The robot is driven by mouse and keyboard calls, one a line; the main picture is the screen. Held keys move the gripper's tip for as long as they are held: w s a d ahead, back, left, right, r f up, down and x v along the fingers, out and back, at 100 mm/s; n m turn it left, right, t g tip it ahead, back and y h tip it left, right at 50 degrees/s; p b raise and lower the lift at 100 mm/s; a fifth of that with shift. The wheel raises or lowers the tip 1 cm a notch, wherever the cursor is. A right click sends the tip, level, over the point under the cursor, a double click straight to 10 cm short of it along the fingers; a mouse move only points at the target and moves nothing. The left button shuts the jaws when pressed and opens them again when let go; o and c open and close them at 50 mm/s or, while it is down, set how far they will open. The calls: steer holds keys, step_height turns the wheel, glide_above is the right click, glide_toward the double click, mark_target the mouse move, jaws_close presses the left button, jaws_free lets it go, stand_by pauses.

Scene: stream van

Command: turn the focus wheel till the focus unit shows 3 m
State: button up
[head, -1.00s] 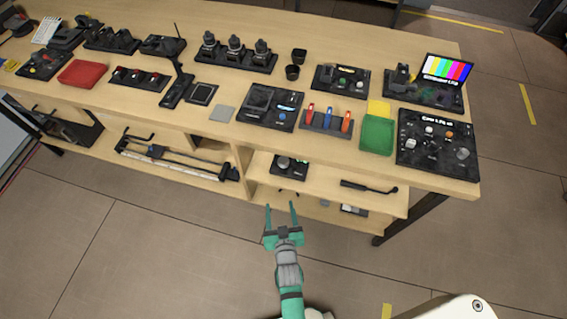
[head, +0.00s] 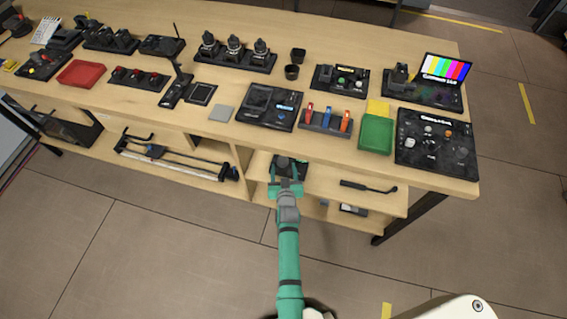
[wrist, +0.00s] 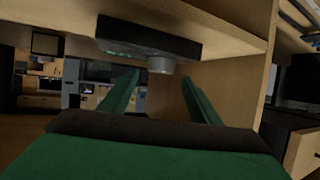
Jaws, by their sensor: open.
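The focus unit appears to be the dark box (head: 291,160) on the lower shelf under the bench. In the wrist view the dark box (wrist: 148,38) hangs under the shelf in an upside-down picture. A grey round wheel (wrist: 160,65) stands out from its face. A greenish display strip shows beside the wheel, but I cannot read it. My gripper (head: 287,172) is at the shelf's front edge, in front of the box. In the wrist view my gripper (wrist: 159,78) is open, with the wheel seen between its fingertips. I see no clear contact.
A black-handled tool (head: 368,186) and small grey pieces lie on the shelves to the right. An upright wooden divider (head: 245,162) stands left of my gripper. The bench top (head: 215,128) above carries several control panels, trays and a color-bar monitor (head: 445,68).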

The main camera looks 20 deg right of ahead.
mark_target(283, 161)
steer(key=shift+x, duration=2.35)
steer(key=shift+c, duration=0.3)
steer(key=c, duration=1)
